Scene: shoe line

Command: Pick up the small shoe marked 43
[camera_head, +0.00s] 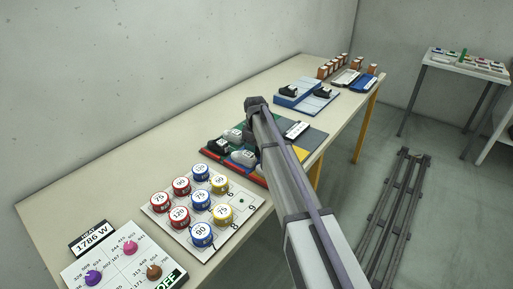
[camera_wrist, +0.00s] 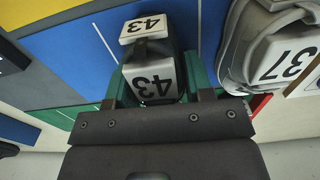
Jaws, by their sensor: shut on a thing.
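The small dark shoe marked 43 (camera_wrist: 152,82) is in the middle of the camera_wrist view, with white labels on its top and end. My gripper (camera_wrist: 155,98) is shut on it, with one finger on each side. The shoe is over the blue part of a coloured board (camera_wrist: 65,55); I cannot tell whether it touches the board. A larger grey shoe marked 37 (camera_wrist: 270,45) stands close to its right. In the camera_head view my arm hides the gripper tips and the held shoe.
In the camera_head view, several shoes, including a grey one (camera_head: 243,157), stand on the coloured board (camera_head: 313,142) beside my arm. A white board (camera_head: 172,218) with numbered round tins is nearer. The table's left strip (camera_head: 120,160) is clear.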

